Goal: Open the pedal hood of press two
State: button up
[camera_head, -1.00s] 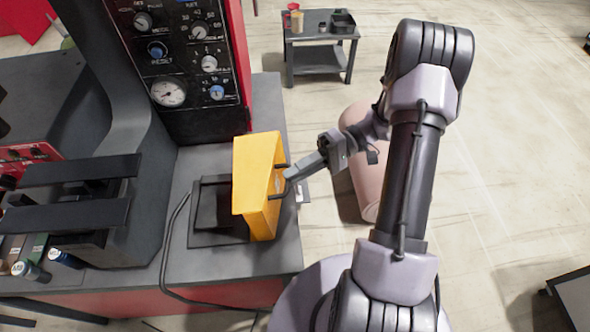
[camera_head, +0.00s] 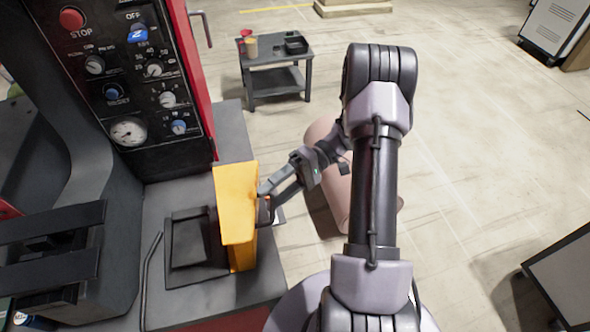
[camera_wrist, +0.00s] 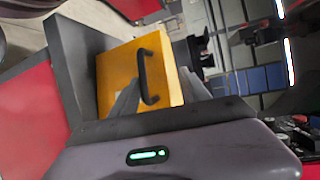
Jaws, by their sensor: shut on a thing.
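The yellow pedal hood (camera_head: 236,200) stands tilted up on the grey bench of the press, at the right side of a dark pedal base (camera_head: 188,245). It also shows in the wrist view (camera_wrist: 118,70), with a black handle (camera_wrist: 147,75) on its face. My gripper (camera_head: 264,203) is at the hood's right side, shut on the handle. In the wrist view my two fingers (camera_wrist: 160,95) reach up either side of the handle. The hood's hinge is hidden in both views.
The press's control panel (camera_head: 145,80) with knobs and a gauge rises behind the bench. A small grey side table (camera_head: 275,75) with containers is at the back. The floor on the right is mostly clear.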

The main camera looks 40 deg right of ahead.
jog(key=w+d+r+p, duration=0.1)
jog(key=d+p, duration=0.3)
jog(key=d, duration=1.1)
jog(key=shift+d+r, duration=0.15)
jog(key=shift+r, duration=0.7)
